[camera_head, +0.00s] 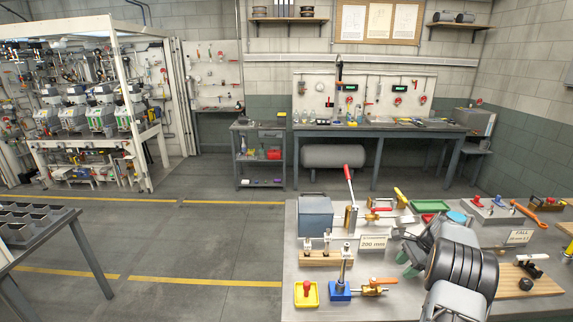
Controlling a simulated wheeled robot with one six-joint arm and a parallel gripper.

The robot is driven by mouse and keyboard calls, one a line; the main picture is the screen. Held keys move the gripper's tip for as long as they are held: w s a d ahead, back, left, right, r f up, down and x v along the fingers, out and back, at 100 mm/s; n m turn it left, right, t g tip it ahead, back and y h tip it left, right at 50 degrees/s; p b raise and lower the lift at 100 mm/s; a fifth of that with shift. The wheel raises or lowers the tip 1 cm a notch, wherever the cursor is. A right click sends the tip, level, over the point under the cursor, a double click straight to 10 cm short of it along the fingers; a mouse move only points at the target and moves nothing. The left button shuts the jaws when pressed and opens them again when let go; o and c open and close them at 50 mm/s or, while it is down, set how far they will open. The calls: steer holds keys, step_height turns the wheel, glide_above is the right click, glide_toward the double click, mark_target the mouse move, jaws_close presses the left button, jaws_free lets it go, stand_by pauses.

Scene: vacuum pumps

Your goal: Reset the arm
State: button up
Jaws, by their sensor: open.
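My arm comes in from the bottom right, its grey links and dark ribbed joint over the near workbench (305,269). My gripper (406,264) shows only in part, at the left side of the arm, as small grey-green finger parts above the bench. It is open, and I see nothing held in it. The arm hides part of the bench behind it, and the exact gap from the fingers to the bench top cannot be told.
Around the arm stand a blue-grey box (316,215), a yellow tray (306,294), a valve on a blue base (342,290), a "200 mm" sign (373,242), a green tray (430,206) and an orange wrench (529,213). Open floor (210,240) lies to the left.

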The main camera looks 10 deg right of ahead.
steer(key=s+a+r+n+t+h+b, duration=0.1)
steer(key=s+a+r+n, duration=0.3)
steer(key=a, duration=0.5)
steer(key=s+a+r+n+t+h+b, duration=0.1)
steer(key=s+a+r+n+h, duration=0.1)
steer(key=s+a+r+n, duration=0.3)
steer(key=s+a+r+n+t+h+b, duration=0.1)
steer(key=s+a+r+n, duration=0.3)
steer(key=s+a+n, duration=0.6)
steer(key=s+a+t+h, duration=0.1)
steer(key=s+a, duration=0.1)
steer(key=a, duration=0.3)
steer(key=shift+s+a+r, duration=0.2)
steer(key=shift+s+r, duration=0.15)
steer(key=shift+r, duration=0.05)
